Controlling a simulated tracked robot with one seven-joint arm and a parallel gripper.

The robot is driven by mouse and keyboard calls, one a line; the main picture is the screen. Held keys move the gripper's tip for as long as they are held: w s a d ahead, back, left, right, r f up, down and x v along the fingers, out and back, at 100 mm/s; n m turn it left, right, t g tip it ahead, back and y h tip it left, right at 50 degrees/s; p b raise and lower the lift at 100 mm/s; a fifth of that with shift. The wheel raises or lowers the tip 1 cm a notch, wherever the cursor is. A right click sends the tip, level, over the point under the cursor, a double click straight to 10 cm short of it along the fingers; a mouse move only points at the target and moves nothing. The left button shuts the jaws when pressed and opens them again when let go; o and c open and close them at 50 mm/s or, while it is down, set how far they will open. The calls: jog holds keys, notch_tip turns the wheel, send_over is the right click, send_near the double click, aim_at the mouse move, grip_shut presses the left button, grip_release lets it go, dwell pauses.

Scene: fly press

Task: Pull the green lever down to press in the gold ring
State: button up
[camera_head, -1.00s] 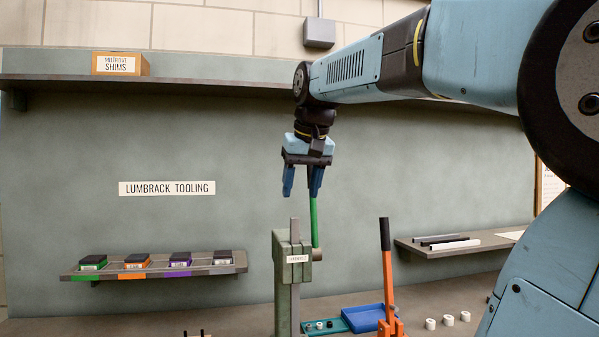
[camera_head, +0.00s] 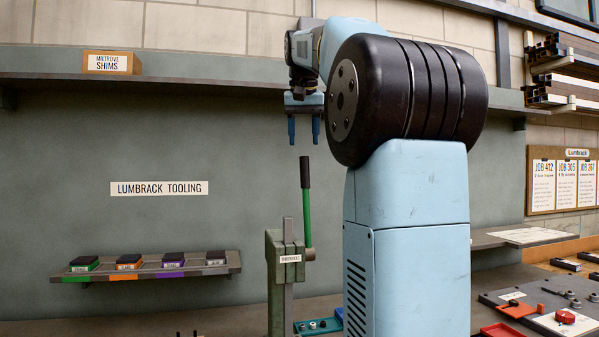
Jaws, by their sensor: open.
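The green lever (camera_head: 307,220) stands upright on the right side of the green-grey press (camera_head: 274,272), with a black grip (camera_head: 305,172) at its top. My gripper (camera_head: 304,141) hangs above the grip with its two blue fingers pointing down. It is open and empty, and looks apart from the lever, though its depth relative to the lever is hard to judge. The gold ring cannot be made out. The foot of the press is below the picture's edge.
A shelf (camera_head: 150,268) with several colour-marked blocks is on the wall at left. A teal tray (camera_head: 318,326) with small parts stands right of the press, partly behind my arm. A bench with red parts (camera_head: 565,317) is at lower right.

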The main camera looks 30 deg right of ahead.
aim_at(302, 170)
jog(key=x, duration=1)
jog(key=shift+f, duration=0.15)
jog(key=shift+c, duration=0.4)
grip_shut()
jog(key=shift+w, duration=0.1)
jog(key=shift+a, duration=0.3)
